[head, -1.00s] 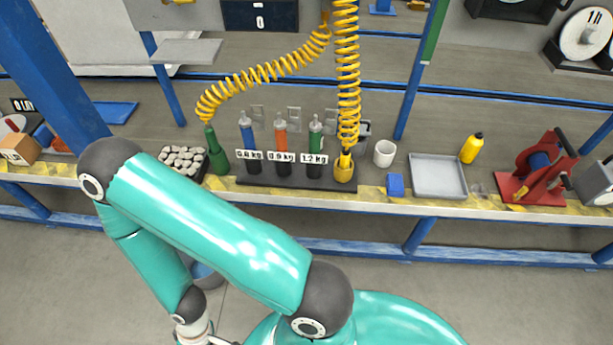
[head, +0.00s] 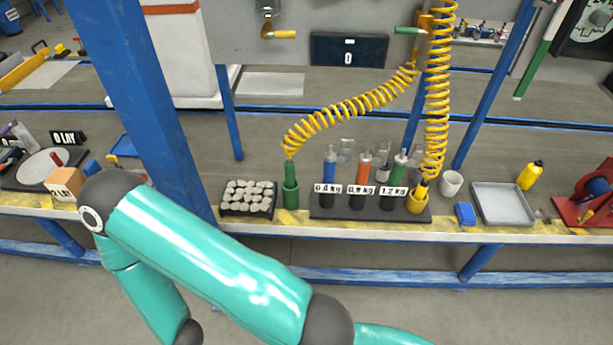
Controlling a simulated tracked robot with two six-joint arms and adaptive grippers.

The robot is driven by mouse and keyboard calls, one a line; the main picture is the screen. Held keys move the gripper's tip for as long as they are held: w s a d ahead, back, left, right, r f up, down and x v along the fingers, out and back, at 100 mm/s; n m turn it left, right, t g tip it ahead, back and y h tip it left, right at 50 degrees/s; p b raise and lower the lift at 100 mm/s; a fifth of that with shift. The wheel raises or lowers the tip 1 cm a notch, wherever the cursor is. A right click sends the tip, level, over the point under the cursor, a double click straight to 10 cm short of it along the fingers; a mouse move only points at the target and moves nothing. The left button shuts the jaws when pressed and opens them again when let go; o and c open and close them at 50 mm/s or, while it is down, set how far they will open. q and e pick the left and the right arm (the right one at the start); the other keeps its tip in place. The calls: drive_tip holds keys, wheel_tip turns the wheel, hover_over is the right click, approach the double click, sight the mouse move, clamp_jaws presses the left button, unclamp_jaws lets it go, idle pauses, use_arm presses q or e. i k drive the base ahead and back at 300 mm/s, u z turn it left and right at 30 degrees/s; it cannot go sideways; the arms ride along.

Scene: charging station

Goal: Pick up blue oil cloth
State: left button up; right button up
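A small folded blue cloth or pad (head: 465,213) lies on the front part of the bench, just left of a shallow grey tray (head: 503,204). I take it for the blue oil cloth, though it is too small to be sure. Nothing touches it from above. My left arm crosses the lower left of the head view, far from the cloth. Its gripper is below the picture edge. My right gripper is also not in view.
A yellow bottle (head: 530,176) stands behind the tray. Coiled yellow hoses (head: 437,95) hang over the rack. A blue post (head: 140,110) rises at left.

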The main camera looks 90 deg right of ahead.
sight(466, 216)
drive_tip(key=u, duration=0.3)
drive_tip(key=i, duration=0.2)
drive_tip(key=z, duration=3.2)
drive_tip(key=i, duration=0.3)
drive_tip(key=z, duration=1.7)
drive_tip(key=k, duration=0.65)
drive_tip(key=z, duration=0.4)
drive_tip(key=i, duration=1.95)
drive_tip(key=u, duration=0.45)
